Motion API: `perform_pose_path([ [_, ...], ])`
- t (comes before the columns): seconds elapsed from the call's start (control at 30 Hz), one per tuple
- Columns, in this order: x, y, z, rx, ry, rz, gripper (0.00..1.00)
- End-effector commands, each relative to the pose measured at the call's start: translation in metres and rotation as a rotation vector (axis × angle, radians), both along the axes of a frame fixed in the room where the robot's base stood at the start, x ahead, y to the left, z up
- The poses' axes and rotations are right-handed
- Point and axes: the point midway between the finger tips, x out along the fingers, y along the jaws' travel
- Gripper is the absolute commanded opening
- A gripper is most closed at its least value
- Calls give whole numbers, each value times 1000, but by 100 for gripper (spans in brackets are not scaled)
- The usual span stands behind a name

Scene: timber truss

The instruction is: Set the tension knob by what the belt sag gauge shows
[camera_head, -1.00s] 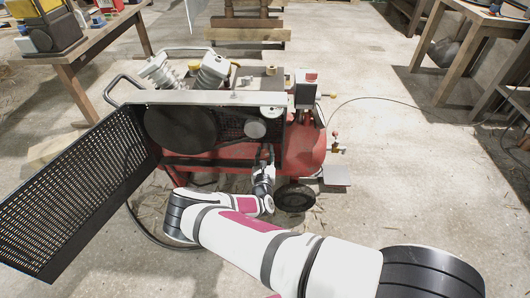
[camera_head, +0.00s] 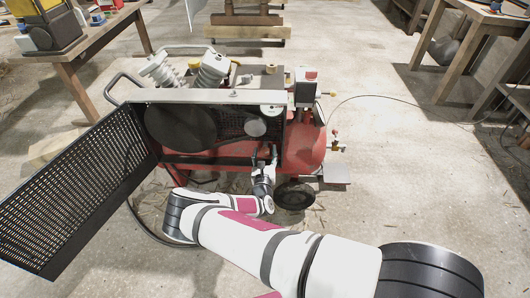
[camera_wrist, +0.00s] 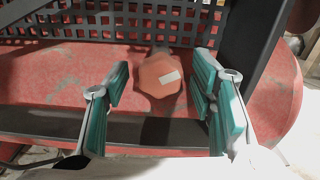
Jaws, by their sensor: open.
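In the wrist view an orange-red lobed knob (camera_wrist: 158,76) with a pale rectangular mark on its face sits in front of the red tank. My gripper (camera_wrist: 162,110) is open, its teal-padded fingers to the left and right of the knob and apart from it. In the head view my gripper (camera_head: 263,160) is low at the right part of the compressor's belt side, and the knob cannot be made out there. The belt housing holds a large dark wheel (camera_head: 180,127) and a smaller grey round part (camera_head: 255,128). I cannot make out a readable sag gauge in either view.
The perforated guard door (camera_head: 75,195) stands open to the left. The red tank (camera_head: 303,148) and a black wheel (camera_head: 295,196) are close to my arm. A perforated panel (camera_wrist: 110,22) and dark frame bars surround the knob.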

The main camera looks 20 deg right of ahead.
Motion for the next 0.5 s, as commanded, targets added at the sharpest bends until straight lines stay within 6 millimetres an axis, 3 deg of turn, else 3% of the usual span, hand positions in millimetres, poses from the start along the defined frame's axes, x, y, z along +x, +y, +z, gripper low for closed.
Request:
perform_pose_path([
  [0.5,-90,30,0,-1,3,1,51],
])
